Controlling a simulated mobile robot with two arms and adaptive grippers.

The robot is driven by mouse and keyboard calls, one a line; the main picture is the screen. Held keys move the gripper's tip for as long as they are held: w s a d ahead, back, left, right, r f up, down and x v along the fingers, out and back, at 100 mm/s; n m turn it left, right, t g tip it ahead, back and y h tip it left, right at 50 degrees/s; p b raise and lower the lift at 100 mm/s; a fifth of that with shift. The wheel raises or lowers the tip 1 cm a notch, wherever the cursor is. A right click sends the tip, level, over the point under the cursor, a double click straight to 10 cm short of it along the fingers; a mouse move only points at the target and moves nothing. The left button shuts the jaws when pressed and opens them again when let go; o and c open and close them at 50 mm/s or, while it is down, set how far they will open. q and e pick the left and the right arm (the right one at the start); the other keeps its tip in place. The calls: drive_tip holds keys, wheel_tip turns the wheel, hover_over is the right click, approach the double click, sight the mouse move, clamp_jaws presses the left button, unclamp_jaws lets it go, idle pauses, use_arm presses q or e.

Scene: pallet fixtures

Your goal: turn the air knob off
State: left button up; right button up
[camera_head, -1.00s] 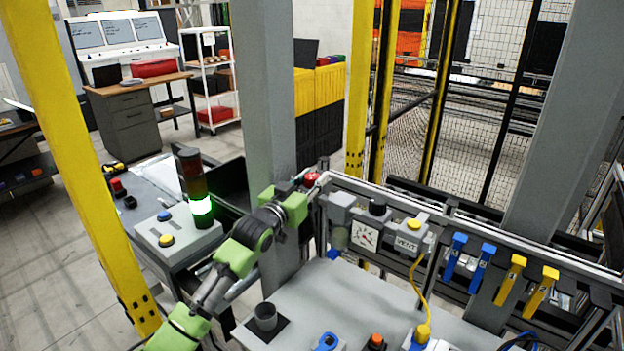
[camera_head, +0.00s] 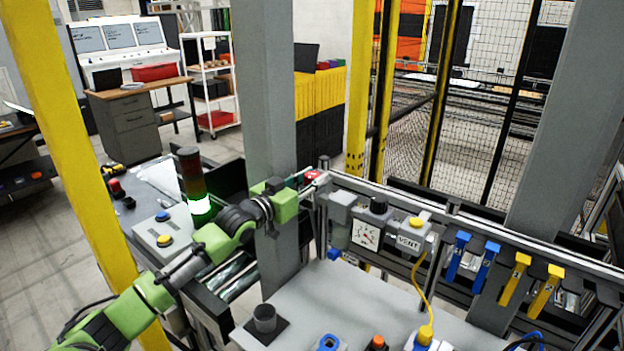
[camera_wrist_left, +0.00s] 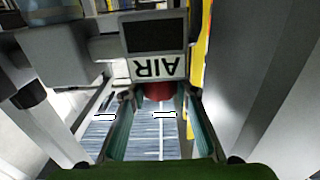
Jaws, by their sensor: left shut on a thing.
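The air knob is red. It shows in the head view (camera_head: 312,176) at the left end of the rail, beside the grey post, and in the left wrist view (camera_wrist_left: 159,90) just below the white AIR label (camera_wrist_left: 158,67), which appears upside down. My left gripper (camera_head: 308,182) reaches it from the left. In the left wrist view my left gripper (camera_wrist_left: 160,97) has one finger on each side of the red knob and is shut on it. The fingers partly hide the knob in the head view. My right gripper is not in view.
A thick grey post (camera_head: 270,100) stands close by my left wrist. Right of the knob the rail carries a gauge (camera_head: 366,235), a VENT box (camera_head: 411,240) and blue and yellow clamps. A grey table (camera_head: 350,300) lies below, and a lit signal tower (camera_head: 195,190) stands at left.

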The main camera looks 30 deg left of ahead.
use_arm(q)
drive_tip(key=o, duration=1.1)
drive_tip(key=shift+s+f, duration=0.1)
drive_tip(key=shift+s, duration=0.5)
drive_tip(key=s, duration=0.7)
drive_tip(key=s+a, duration=0.1)
drive_tip(key=s, duration=0.2)
drive_tip(key=shift+s, duration=0.35)
